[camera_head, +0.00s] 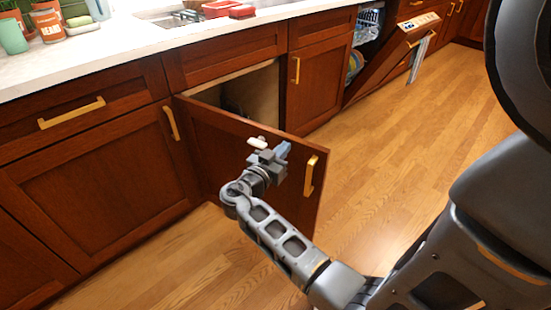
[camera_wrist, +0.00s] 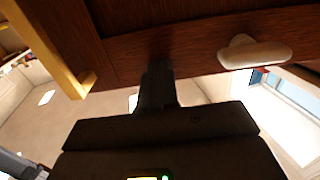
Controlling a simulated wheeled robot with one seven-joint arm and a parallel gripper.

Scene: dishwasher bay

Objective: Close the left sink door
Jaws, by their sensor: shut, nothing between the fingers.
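The left sink door (camera_head: 232,150) stands wide open, swung out from its left edge, with its gold handle (camera_head: 310,175) near its free edge. My gripper (camera_head: 270,155) is at the handle side of the door, left of the handle and near the upper edge. In the wrist view, the door (camera_wrist: 200,22) fills the top, with the gold handle (camera_wrist: 50,60) at the left. My gripper's shut fingers (camera_wrist: 157,75) appear against or very close to the door panel. They are apart from the handle and hold nothing. Whether they touch the panel is hard to tell.
The open cabinet (camera_head: 255,93) shows behind the door. The right sink door (camera_head: 318,85) is shut. A dishwasher door (camera_head: 390,58) hangs partly open at the back right. A small white piece (camera_head: 257,142) shows beside my gripper. Wood floor (camera_head: 400,150) is clear to the right.

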